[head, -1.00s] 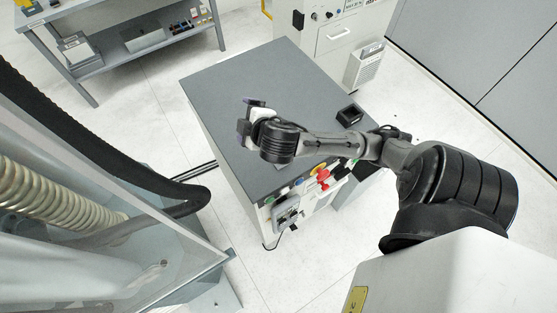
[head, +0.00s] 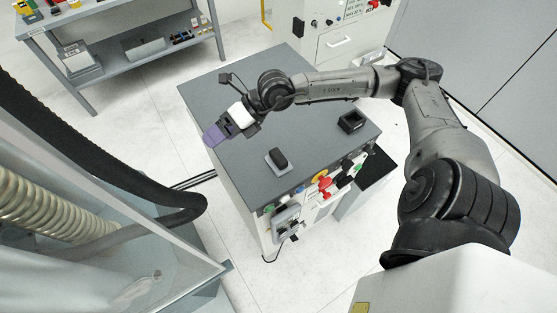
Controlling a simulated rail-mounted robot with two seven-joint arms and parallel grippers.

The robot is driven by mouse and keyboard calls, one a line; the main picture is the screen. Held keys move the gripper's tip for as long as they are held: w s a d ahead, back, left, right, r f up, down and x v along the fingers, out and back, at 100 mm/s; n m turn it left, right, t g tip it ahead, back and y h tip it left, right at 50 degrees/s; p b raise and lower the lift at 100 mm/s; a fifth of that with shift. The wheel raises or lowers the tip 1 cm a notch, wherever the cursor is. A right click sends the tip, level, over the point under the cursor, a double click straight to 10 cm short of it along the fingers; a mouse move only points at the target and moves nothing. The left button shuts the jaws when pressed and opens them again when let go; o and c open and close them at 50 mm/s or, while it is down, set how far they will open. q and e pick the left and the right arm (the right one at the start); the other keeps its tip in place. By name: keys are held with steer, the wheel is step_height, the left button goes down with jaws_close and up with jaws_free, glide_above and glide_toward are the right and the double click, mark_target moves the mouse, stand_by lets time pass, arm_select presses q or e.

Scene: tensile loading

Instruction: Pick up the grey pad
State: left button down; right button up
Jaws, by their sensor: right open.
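A small light-grey flat piece (head: 270,166), which looks like the grey pad, lies on the dark grey top of the cabinet, near its front edge. A dark rounded block (head: 279,157) rests on it and covers part of it. My right gripper (head: 226,134) is over the left part of the cabinet top, up and to the left of the pad and apart from it. It is open, with a purple piece at its tip and nothing seen between its fingers. My left gripper is not in view.
A black open box (head: 352,121) stands on the right of the cabinet top (head: 318,145). Buttons, including a red one (head: 324,183), line the cabinet's front. A shelf bench (head: 120,50) stands at the back left. The middle of the top is clear.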

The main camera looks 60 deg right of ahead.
steer(key=s+d+f+m+g+h, duration=0.1)
steer(key=s+d+f+g+h, duration=0.3)
steer(key=d+f+h, duration=0.15)
steer(key=m+g+h, duration=0.3)
steer(key=m+g, duration=0.1)
glide_above(279, 156)
step_height(279, 156, down, 3)
steer(key=f, duration=0.5)
steer(key=f+p, duration=0.1)
steer(key=f, duration=0.2)
steer(key=shift+w, duration=0.4)
steer(key=f, duration=0.1)
steer(key=f+p, duration=0.1)
steer(key=f, duration=0.1)
steer(key=shift+s+f, duration=0.3)
steer(key=shift+s, duration=0.05)
steer(key=shift+f+p, duration=0.3)
steer(key=shift+f, duration=0.45)
steer(key=c, duration=1)
